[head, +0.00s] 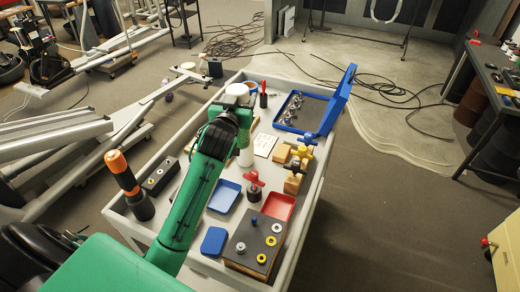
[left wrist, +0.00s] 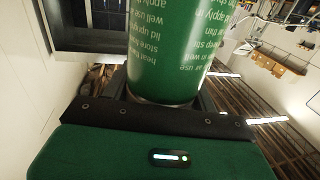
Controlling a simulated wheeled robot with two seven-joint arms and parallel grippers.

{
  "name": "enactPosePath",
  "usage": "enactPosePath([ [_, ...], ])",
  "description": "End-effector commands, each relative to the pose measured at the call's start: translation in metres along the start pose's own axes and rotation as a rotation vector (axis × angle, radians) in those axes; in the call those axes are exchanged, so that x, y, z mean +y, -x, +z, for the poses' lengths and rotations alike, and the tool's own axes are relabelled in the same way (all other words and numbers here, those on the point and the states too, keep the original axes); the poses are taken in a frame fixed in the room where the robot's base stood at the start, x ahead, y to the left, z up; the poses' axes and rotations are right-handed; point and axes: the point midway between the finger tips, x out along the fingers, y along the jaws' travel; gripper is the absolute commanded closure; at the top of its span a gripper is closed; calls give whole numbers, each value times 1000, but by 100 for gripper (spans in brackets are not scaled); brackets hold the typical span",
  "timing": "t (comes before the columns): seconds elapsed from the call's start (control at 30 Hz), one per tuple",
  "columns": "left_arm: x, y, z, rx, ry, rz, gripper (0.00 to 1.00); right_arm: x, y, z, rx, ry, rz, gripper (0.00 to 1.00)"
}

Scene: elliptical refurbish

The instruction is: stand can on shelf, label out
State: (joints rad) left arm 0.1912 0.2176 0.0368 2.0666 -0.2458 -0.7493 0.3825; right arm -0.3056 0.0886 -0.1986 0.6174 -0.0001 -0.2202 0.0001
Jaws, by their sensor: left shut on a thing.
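A green can (left wrist: 168,45) with lines of pale printed text fills the middle of the left wrist view. The text faces the wrist camera and reads upside down there. My left gripper (left wrist: 165,98) is shut on the can, with its dark fingers at the can's two sides. In the head view my green left arm reaches over the workbench, and its left gripper end (head: 238,100) is above the bench's far part. The arm hides most of the can there. I cannot make out the shelf for certain. My right gripper is in neither view.
The grey workbench (head: 318,205) holds a blue open case (head: 318,122), a blue tray (head: 224,196), a red tray (head: 279,206), a dark-topped box (head: 258,243) and an orange-handled tool (head: 126,176). Metal frames stand at left. Cables lie on the floor beyond; open floor is at right.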

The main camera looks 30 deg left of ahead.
Motion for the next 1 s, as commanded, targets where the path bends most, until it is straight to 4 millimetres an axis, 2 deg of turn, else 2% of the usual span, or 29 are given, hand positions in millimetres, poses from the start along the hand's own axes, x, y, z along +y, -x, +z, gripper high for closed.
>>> enactPosePath([
  [0.13, -9, -10, -9, 4, 8, -22, 97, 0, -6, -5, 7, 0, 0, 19],
  [0.23, -11, -12, 0, 0, 9, -27, 97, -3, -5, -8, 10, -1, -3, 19],
  [0.5, -11, -12, 66, -4, 10, -27, 97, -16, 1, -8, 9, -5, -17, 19],
  [0.7, -10, -12, 116, -3, 11, -26, 97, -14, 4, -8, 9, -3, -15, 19],
  [0.83, -10, -11, 136, 0, 11, -26, 97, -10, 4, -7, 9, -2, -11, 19],
  [1.0, -10, -12, 148, 3, 10, -25, 97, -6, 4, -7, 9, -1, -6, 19],
])
